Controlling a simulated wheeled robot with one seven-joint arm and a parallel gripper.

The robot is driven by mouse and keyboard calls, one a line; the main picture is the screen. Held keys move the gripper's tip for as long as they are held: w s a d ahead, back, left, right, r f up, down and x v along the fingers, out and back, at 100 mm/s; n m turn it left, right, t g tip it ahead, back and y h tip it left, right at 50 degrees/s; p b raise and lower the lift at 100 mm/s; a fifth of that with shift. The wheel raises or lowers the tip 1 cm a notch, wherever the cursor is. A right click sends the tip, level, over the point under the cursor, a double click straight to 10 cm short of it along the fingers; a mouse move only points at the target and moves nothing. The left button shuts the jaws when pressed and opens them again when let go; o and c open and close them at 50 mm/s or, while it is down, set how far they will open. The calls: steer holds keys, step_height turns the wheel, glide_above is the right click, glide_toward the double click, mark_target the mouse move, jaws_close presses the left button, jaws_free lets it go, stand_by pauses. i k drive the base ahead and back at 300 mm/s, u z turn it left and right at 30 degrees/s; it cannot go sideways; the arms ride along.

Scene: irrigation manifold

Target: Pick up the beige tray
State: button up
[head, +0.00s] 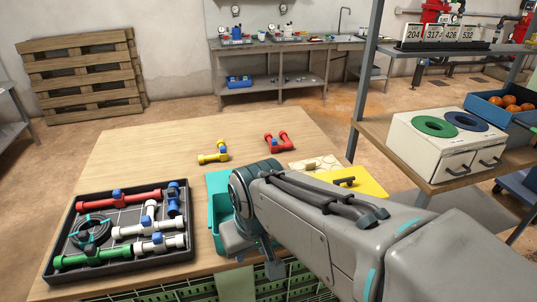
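A flat beige piece with darker markings (316,163) lies on the wooden table, just behind my arm and beside the yellow board. It is the only beige tray-like thing I see on the table, and my arm hides part of it. My gripper (262,262) points down near the table's front edge, by the teal bin. It is left of and nearer than the beige piece, apart from it. The fingers are small and partly hidden by my wrist, so I cannot tell their opening.
A black tray (70,269) of pipe parts fills the table's left front. The teal bin (217,183) is partly behind my arm. A yellow fitting (214,154), a red fitting (279,141) and a yellow board (363,181) lie farther back. Shelving (369,70) stands right. The table's back left is clear.

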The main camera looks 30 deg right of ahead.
mark_target(327, 163)
steer(key=u, duration=0.35)
steer(key=i, duration=0.45)
steer(key=u, duration=1)
steer(key=k, duration=1.5)
steer(key=z, duration=1.35)
